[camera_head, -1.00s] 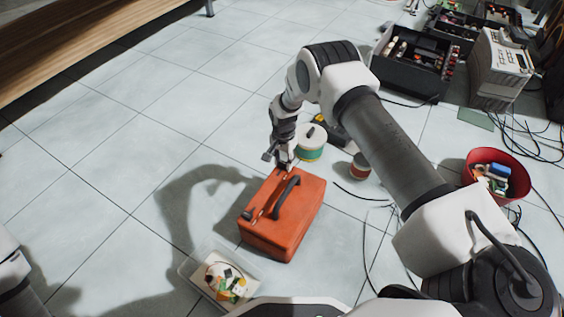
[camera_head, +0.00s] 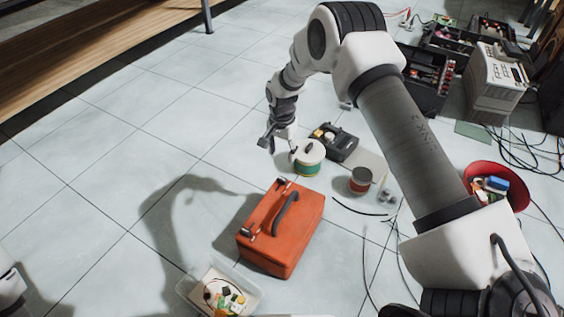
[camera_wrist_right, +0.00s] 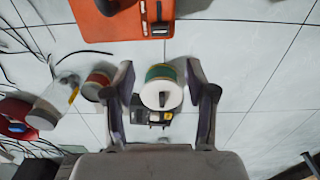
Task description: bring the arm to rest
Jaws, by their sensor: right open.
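My right gripper (camera_head: 279,143) is open and empty in the head view, just left of a white and green spool (camera_head: 309,158) and above the floor behind the red toolbox. In the right wrist view, the open fingers (camera_wrist_right: 161,100) appear on either side of the spool (camera_wrist_right: 161,88), with nothing held. The red toolbox (camera_head: 283,228) stands on the floor in front of the gripper, with its dark handle on top. It also shows at the top of the wrist view (camera_wrist_right: 122,22). My left gripper is not in view; only a bit of that arm shows at the left edge.
A clear bin of small parts (camera_head: 250,291) stands at the front of the toolbox. A dark device (camera_head: 336,141) and a small red reel (camera_head: 360,180) lie near the spool. A red bucket (camera_head: 519,188), cables and equipment crowd the right. Floor on the left is free.

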